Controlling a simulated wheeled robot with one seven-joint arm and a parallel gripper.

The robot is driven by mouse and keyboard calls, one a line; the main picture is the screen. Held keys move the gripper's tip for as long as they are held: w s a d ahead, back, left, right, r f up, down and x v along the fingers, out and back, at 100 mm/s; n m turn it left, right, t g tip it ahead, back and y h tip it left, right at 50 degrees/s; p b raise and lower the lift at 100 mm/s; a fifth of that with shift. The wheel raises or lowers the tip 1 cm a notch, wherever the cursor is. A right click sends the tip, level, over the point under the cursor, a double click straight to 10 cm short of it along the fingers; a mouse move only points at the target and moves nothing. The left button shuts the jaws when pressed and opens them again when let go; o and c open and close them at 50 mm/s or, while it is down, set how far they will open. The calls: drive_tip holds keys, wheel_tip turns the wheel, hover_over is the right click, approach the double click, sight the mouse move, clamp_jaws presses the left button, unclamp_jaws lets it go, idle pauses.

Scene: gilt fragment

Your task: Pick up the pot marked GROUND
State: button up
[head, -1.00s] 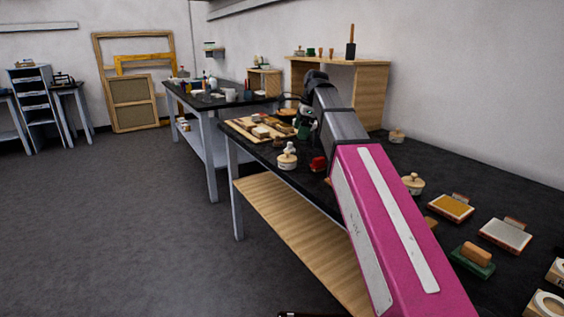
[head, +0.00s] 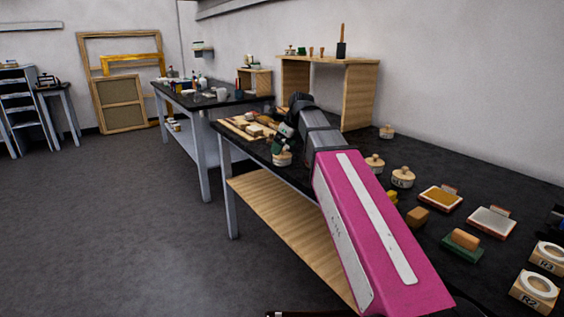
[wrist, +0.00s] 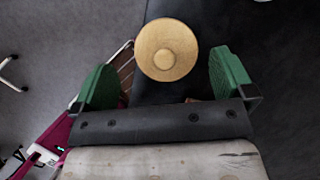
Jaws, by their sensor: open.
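My gripper (wrist: 165,80) is open, with its two green fingers spread on either side of a round, light wooden pot lid with a knob (wrist: 167,50) in the wrist view. The lid lies slightly beyond the fingertips in the picture, apart from both fingers. In the head view a pale pot (head: 282,159) stands near the table's front edge, just below my gripper (head: 281,143). Its marking cannot be read. Other lidded pots stand right of my arm: one at the back (head: 387,132), one nearer (head: 375,165), and one with an unreadable dark marking (head: 403,178).
The black tabletop (head: 470,180) also holds a wooden board with blocks (head: 238,126), an ochre pad (head: 440,198), a grey pad (head: 491,221), a green-based block (head: 462,244) and ring-topped blocks (head: 535,290). A wooden shelf (head: 361,95) stands behind my arm.

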sight(281, 156)
drive_tip(key=shift+d+x, duration=0.1)
drive_tip(key=shift+x, duration=1.25)
drive_tip(key=shift+d+x, duration=0.15)
drive_tip(key=shift+x, duration=1.25)
drive_tip(key=shift+w, duration=0.15)
drive_tip(key=c, duration=1.8)
drive_tip(key=shift+r, duration=0.1)
